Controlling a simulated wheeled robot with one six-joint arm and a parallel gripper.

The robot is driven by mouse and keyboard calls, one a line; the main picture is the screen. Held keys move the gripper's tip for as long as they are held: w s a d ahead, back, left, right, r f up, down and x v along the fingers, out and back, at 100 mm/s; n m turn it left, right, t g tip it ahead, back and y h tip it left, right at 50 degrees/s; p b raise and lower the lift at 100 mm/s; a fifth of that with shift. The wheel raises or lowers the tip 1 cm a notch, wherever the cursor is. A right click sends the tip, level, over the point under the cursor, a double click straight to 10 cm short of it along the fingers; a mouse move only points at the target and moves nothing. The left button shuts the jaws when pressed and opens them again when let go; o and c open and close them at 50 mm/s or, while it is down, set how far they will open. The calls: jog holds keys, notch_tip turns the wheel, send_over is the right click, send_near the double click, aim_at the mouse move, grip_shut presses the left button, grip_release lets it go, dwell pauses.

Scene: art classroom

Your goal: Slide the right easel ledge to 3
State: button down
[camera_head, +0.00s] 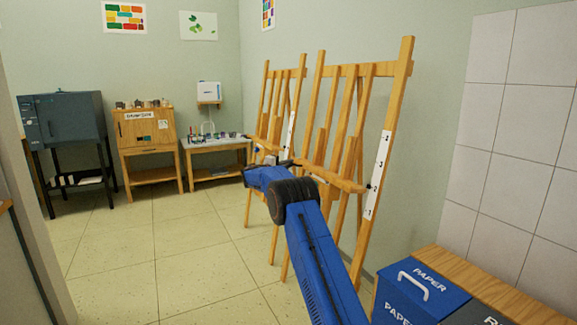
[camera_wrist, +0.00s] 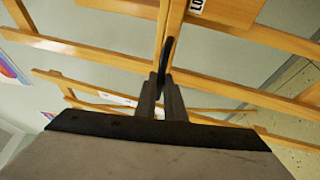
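The right easel (camera_head: 403,75) is a wooden frame with a slanted ledge (camera_head: 338,179) across it. A white scale strip (camera_head: 378,175) runs down its right post; its digits are too small to read surely. The ledge's right end meets the strip below its middle, near a small dark mark. My gripper (camera_head: 284,162) is at the left end of this ledge, partly hidden by my blue arm. In the wrist view my gripper (camera_wrist: 163,82) has its grey fingers close together around a thin dark handle (camera_wrist: 168,55), in front of wooden bars.
The left easel (camera_head: 267,95) stands just behind, with its own white strip (camera_head: 290,130). A blue paper bin (camera_head: 415,285) and a wooden top are at the lower right. The tiled floor (camera_head: 190,240) on the left is clear. A white label (camera_wrist: 197,5) shows partly in the wrist view.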

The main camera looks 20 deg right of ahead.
jog(key=r, duration=0.3)
jog(key=d+r, duration=0.1)
jog(key=r, duration=0.6)
jog(key=shift+d, duration=0.35)
jog(key=c, duration=1.8)
grip_release()
jog(key=shift+c, duration=0.2)
jog(key=v, duration=1.7)
jog(key=shift+a, duration=0.2)
jog(key=shift+s, duration=0.1)
